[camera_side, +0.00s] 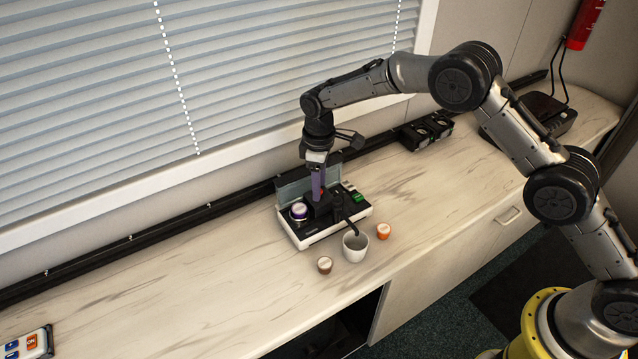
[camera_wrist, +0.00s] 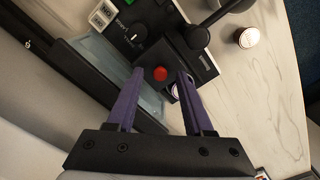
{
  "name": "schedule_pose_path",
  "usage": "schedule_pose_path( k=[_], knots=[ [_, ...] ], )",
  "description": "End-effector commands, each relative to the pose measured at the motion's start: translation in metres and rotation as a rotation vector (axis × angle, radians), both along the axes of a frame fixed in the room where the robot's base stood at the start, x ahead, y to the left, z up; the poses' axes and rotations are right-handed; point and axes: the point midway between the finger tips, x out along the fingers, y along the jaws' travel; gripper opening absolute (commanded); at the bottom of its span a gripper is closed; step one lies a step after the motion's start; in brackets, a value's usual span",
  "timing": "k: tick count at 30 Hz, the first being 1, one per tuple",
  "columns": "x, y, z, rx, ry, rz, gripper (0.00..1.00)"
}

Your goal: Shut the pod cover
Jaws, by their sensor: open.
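A small machine (camera_side: 306,237) with a white body and black top stands on the counter. A grey-teal panel (camera_side: 290,190) stands raised along its back. A pod (camera_side: 299,210) with a white top and purple rim sits at its left; in the wrist view it is mostly hidden by a finger. A black block (camera_side: 320,208) with a red button (camera_wrist: 161,73) is in the middle; whether this block or the panel is the pod cover, I cannot tell. My gripper (camera_side: 318,190) points down over the block. In the wrist view its purple fingers (camera_wrist: 160,76) are apart, either side of the button.
A white cup (camera_side: 355,247) stands under the machine's black spout arm. A brown pod (camera_side: 325,265) and an orange pod (camera_side: 383,231) flank it near the counter's front edge.

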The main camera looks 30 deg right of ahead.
Motion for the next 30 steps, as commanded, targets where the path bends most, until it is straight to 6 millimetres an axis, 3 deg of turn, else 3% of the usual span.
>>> schedule_pose_path(
  k=[10,18,30],
  knots=[
    [0.0000,0.0000,-0.0032,0.000,0.000,0.000,0.50],
    [0.0000,0.0000,-0.0030,0.000,0.000,0.000,0.02],
    [0.0000,0.0000,-0.0028,0.000,0.000,0.000,0.00]
  ],
)
